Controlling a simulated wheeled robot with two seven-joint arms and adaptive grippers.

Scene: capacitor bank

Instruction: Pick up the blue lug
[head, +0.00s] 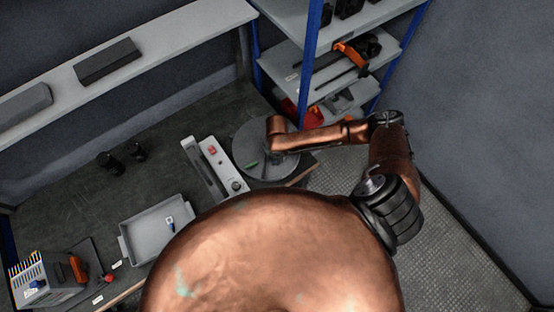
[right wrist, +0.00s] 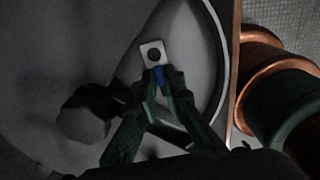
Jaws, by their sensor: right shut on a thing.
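A lug with a flat silver tab, a round hole and a blue sleeve (right wrist: 153,52) shows in the right wrist view. My right gripper (right wrist: 160,82) is shut on its blue part, with the tab pointing away from the fingers. The lug is over the grey round disc (right wrist: 203,38); I cannot tell whether it touches it. In the head view my right gripper (head: 273,158) is at the disc (head: 245,143), partly hidden by my arm. Another small blue and white piece (head: 170,223) lies in the grey tray (head: 143,252). My left gripper is not in view.
A long grey holder with a red button (head: 212,150) stands left of the disc. Dark cylinders (head: 137,151) stand further left on the bench. Shelving with a blue post (head: 311,50) rises behind my right arm.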

